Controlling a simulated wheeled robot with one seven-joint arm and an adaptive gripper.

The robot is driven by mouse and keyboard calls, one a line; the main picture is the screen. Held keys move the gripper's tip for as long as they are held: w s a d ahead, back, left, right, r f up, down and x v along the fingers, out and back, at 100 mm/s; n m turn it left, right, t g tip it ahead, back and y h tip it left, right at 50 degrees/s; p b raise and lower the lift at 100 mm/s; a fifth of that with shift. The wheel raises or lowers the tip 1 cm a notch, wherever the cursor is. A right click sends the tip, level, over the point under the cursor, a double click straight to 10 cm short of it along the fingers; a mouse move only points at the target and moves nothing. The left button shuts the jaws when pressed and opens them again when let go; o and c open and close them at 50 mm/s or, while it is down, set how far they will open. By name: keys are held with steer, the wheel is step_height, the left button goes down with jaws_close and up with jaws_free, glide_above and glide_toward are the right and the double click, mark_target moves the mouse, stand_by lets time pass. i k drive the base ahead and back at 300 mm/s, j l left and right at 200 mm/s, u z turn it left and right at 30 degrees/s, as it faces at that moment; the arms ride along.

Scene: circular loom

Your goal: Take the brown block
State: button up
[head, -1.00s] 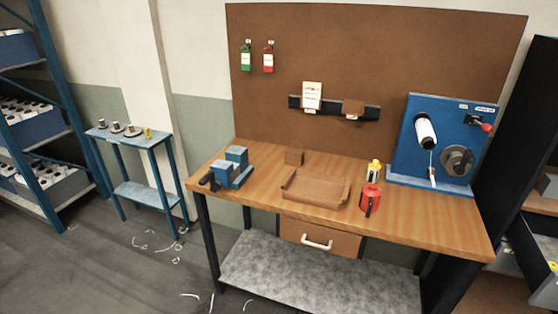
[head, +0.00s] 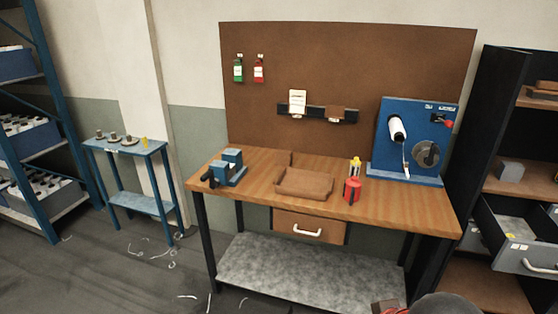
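A second small brown piece (head: 336,113) sits on the black strip on the brown backboard, beside a white card. My gripper cannot be made out in the head view. A dark rounded part, probably of my arm, shows at the bottom right edge, far from the bench-top block.
A brown tray (head: 304,183), red can (head: 352,190), yellow-capped bottle (head: 355,168), blue vise (head: 229,170) and blue winding machine (head: 412,138) stand on the bench. A closed drawer (head: 309,227) hangs below. Right, a grey drawer (head: 513,240) sticks out of a dark cabinet.

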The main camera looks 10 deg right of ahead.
mark_target(282, 158)
steer(key=i+j, duration=0.35)
steer(key=i, duration=0.3)
steer(key=i+j+z, duration=0.1)
steer(key=i+j, duration=0.25)
steer(key=i, duration=0.3)
steer(key=i+j+z, duration=0.1)
steer(key=i+j, duration=0.25)
steer(key=i, duration=0.3)
steer(key=i+j, duration=0.45)
steer(key=i, duration=0.15)
